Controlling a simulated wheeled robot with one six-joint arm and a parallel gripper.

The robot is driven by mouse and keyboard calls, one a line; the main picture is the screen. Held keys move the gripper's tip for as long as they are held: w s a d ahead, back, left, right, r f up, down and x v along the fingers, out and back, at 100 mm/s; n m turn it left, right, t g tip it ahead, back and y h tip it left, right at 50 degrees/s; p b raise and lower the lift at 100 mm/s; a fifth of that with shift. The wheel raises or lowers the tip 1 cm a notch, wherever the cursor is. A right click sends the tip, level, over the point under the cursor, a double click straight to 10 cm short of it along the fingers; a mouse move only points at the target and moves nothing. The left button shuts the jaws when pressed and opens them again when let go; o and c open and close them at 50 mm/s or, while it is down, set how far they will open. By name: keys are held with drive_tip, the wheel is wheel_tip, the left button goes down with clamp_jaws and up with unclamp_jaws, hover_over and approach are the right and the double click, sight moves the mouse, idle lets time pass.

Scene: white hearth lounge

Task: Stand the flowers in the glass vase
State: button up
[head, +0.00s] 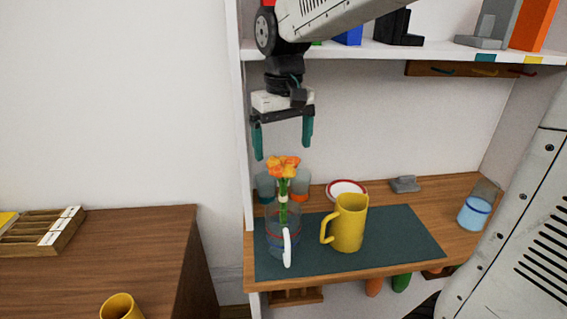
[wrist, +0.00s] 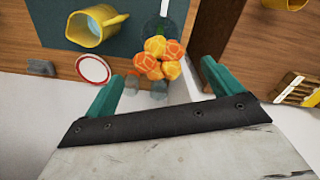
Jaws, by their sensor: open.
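The orange and yellow flowers (head: 284,167) stand upright, their green stems going down into the clear glass vase (head: 274,238) on the dark mat. A white curved, handle-like piece shows at the vase's front. In the wrist view the flower heads (wrist: 155,60) cover part of the vase (wrist: 157,27). My gripper (head: 283,150) points down above the blooms, with its teal fingers apart and nothing between them. In the wrist view the blooms appear between or just beyond the fingertips of my gripper (wrist: 160,72); I cannot tell whether they touch.
A yellow jug (head: 349,225) stands right of the vase on the dark mat (head: 405,245). Behind are small glasses (head: 300,187), a red-rimmed plate (head: 346,187) and a grey object (head: 405,184). A blue-filled glass (head: 477,210) stands right. A shelf (head: 370,50) overhangs the desk.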

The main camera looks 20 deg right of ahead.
drive_tip(key=shift+r, duration=1.5)
drive_tip(key=shift+s+d, duration=0.1)
drive_tip(key=shift+s, duration=0.25)
drive_tip(key=s+d+f, duration=0.1)
drive_tip(key=s+f, duration=0.2)
drive_tip(key=s, duration=0.7)
drive_tip(key=s+d+f+m+t, duration=0.1)
drive_tip(key=s+d+f, duration=0.1)
drive_tip(key=s, duration=0.9)
drive_tip(key=shift+s+f, duration=0.15)
drive_tip(key=shift+f, duration=0.65)
